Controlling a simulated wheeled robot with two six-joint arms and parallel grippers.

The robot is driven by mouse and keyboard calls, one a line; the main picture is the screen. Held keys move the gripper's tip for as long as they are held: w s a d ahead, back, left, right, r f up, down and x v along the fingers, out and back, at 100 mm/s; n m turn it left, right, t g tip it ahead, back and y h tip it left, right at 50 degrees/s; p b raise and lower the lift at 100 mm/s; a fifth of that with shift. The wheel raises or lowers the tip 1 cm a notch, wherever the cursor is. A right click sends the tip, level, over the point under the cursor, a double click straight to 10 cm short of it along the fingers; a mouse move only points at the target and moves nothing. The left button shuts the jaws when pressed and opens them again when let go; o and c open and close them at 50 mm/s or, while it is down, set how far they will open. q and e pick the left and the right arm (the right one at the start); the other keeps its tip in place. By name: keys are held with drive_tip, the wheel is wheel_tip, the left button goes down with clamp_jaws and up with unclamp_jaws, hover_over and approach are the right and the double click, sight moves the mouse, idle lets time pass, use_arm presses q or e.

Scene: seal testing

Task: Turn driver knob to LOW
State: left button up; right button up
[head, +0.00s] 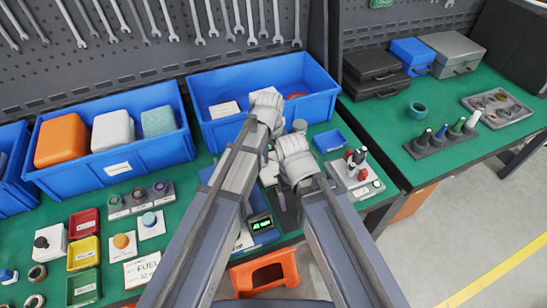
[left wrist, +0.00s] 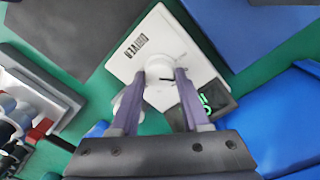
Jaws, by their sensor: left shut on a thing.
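The driver unit is a white box (left wrist: 142,45) with a printed DRIVER label, upside down in the left wrist view. Its round white knob (left wrist: 159,69) has a dark pointer mark. My left gripper (left wrist: 161,75) is shut on the knob, with one purple finger on each side. The setting words by the knob are too small to read. In the head view my arms hide most of the driver unit, and I cannot make out the right gripper's fingers.
A small display with green digits (head: 260,222) sits beside the driver unit. A device with red and black caps (head: 355,172) stands to the right. A blue bin (head: 325,108) is behind my arms.

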use_arm(q)
clamp_jaws()
drive_tip(key=shift+m, duration=0.3)
drive_tip(key=m, duration=0.3)
drive_tip(key=shift+d+m, duration=0.1)
drive_tip(key=shift+m, duration=2)
drive_tip(key=o, duration=1)
unclamp_jaws()
